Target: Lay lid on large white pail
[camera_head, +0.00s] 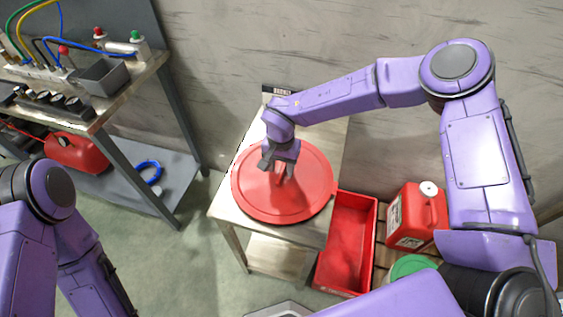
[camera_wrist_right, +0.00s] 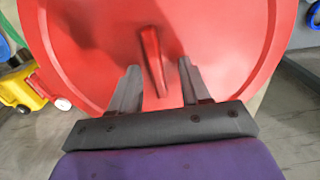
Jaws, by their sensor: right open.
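My right gripper (camera_head: 279,168) is over the lid's middle, pointing down. In the wrist view its two fingers (camera_wrist_right: 158,80) are apart, one on each side of the handle, with gaps showing. My left arm shows at the lower left of the head view, but its gripper is out of frame. I cannot make out a white pail.
The small table (camera_head: 313,233) stands against the grey wall. A red open bin (camera_head: 350,235), a red canister (camera_head: 412,218) and a green round lid (camera_head: 412,266) are to its right. A workbench (camera_head: 128,90) with hoses stands at left, with a blue ring (camera_head: 149,171) on its shelf.

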